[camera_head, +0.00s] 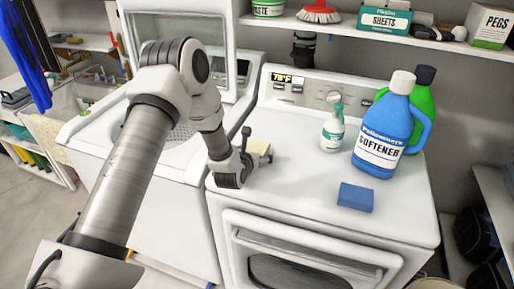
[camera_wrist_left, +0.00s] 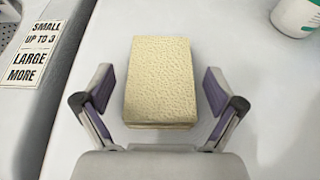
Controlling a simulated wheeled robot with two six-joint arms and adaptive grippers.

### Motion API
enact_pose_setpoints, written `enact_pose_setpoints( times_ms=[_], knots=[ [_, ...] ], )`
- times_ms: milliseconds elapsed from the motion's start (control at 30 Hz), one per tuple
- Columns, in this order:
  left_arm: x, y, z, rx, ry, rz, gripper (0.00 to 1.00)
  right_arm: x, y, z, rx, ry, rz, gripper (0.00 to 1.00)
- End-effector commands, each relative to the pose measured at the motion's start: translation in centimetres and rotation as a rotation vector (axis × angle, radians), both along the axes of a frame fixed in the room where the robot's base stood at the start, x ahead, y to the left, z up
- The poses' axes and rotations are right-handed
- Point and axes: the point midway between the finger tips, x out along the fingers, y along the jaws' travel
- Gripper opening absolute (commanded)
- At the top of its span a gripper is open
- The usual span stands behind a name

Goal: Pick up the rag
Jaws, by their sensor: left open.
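The rag (camera_wrist_left: 158,80) is a pale yellow, textured, folded block. It lies on the white top of the dryer-like machine, near its left edge. In the head view the rag (camera_head: 259,147) is partly hidden by my left gripper (camera_head: 252,152). In the left wrist view my left gripper (camera_wrist_left: 158,98) is open, with one finger on each side of the rag. A gap shows between each finger pad and the rag. My right gripper is not in view.
A blue sponge-like block (camera_head: 356,197), a spray bottle (camera_head: 333,130), a blue softener bottle (camera_head: 385,130) and a green bottle (camera_head: 422,105) stand on the same machine top (camera_head: 290,190). An open washer (camera_head: 170,150) is at left. A loaded shelf (camera_head: 350,30) hangs above.

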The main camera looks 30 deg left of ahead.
Motion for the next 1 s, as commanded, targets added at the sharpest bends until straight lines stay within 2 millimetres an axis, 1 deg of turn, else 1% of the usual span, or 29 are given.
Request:
enact_pose_setpoints(
  times_ms=[33,100,267,367,400,433,567,600,867,1000],
  knots=[
    [0.51,0.11,-0.1,0.001,0.0,0.0,0.94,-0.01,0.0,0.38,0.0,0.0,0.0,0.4],
    [0.88,0.2,-0.38,0.0,0.0,0.0,0.94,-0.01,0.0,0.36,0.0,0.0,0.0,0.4],
    [0.88,0.2,-0.49,-0.001,0.001,-0.001,0.94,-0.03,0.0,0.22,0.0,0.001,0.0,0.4],
    [0.87,0.21,-0.48,0.0,0.0,0.0,0.62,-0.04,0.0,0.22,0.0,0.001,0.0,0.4],
    [0.86,0.21,-0.48,0.0,0.0,0.0,0.48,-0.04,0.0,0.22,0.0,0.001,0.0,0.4],
    [0.86,0.21,-0.48,0.0,0.0,0.0,0.37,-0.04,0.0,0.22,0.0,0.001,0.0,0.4],
    [0.84,0.2,-0.5,0.0,0.001,0.0,0.36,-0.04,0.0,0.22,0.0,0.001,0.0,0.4],
    [0.84,0.2,-0.51,0.0,0.001,0.0,0.31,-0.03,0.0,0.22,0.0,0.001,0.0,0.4],
    [0.8,0.19,-0.49,-0.001,0.003,-0.001,0.3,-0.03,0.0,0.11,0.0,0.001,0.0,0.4],
    [0.83,0.19,0.15,-0.001,0.001,0.0,0.3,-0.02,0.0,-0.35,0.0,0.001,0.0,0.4]
  ],
)
